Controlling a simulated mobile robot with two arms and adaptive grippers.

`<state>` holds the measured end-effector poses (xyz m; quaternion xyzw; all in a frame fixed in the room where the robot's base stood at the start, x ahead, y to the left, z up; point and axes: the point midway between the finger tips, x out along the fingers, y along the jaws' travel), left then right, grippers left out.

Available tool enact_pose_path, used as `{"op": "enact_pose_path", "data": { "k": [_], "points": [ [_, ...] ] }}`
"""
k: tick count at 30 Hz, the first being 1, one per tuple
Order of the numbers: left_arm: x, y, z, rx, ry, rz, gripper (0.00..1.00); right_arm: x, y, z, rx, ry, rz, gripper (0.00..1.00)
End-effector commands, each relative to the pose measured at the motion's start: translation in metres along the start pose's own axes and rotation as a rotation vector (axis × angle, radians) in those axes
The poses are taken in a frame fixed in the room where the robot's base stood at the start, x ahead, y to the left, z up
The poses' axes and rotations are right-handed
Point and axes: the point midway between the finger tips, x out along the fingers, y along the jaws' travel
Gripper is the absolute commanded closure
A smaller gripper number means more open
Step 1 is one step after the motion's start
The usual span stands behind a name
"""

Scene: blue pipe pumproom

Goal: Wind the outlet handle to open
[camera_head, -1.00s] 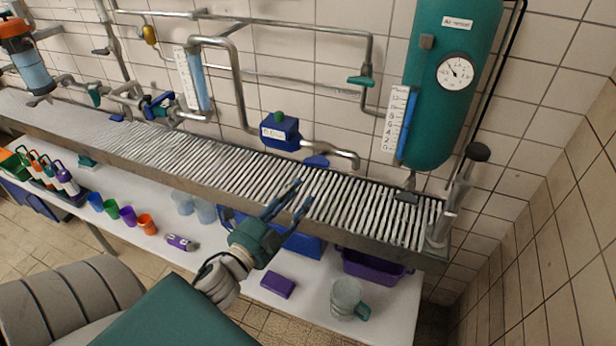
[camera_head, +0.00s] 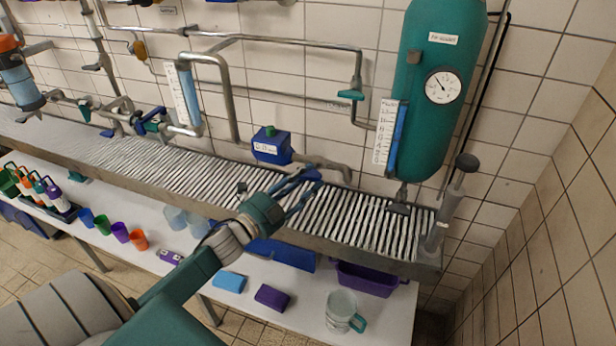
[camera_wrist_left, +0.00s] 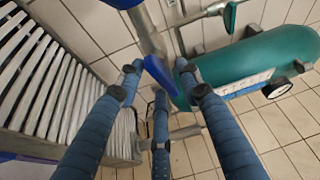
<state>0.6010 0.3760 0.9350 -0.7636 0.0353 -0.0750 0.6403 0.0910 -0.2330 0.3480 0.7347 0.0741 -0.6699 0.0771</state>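The blue outlet handle (camera_head: 312,175) sits on the grey pipe to the right of the blue box, just above the grated trough. In the left wrist view the blue handle (camera_wrist_left: 160,75) shows at the pipe end, between my fingertips. My left gripper (camera_head: 303,186) has reached the handle from the front left and partly hides it. In the wrist view the left gripper (camera_wrist_left: 160,82) has its three blue fingers spread around the handle, not closed on it. I cannot tell whether any fingertip touches it. My right gripper is not in view.
The blue box (camera_head: 271,146) with a green knob is left of the handle. The green tank (camera_head: 432,95) stands to the right, above the grated trough (camera_head: 200,170). A lower white shelf (camera_head: 300,310) holds cups, sponges, a purple bin and a jug.

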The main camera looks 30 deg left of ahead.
Motion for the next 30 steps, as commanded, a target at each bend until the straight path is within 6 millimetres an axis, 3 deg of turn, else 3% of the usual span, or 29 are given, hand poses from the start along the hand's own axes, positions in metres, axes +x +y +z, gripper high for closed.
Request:
{"op": "enact_pose_path", "data": {
  "k": [11, 17, 30],
  "points": [
    [0.0072, 0.0005, -0.0003, 0.000, 0.000, 0.001, 0.65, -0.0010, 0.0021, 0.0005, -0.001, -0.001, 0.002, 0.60],
    [0.0070, 0.0005, -0.0004, 0.000, 0.000, 0.001, 1.00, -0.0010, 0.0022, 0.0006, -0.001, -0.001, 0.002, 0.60],
    [0.0069, 0.0025, -0.0005, -0.060, 0.000, -0.024, 1.00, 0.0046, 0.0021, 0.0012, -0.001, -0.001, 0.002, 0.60]
  ]
}}
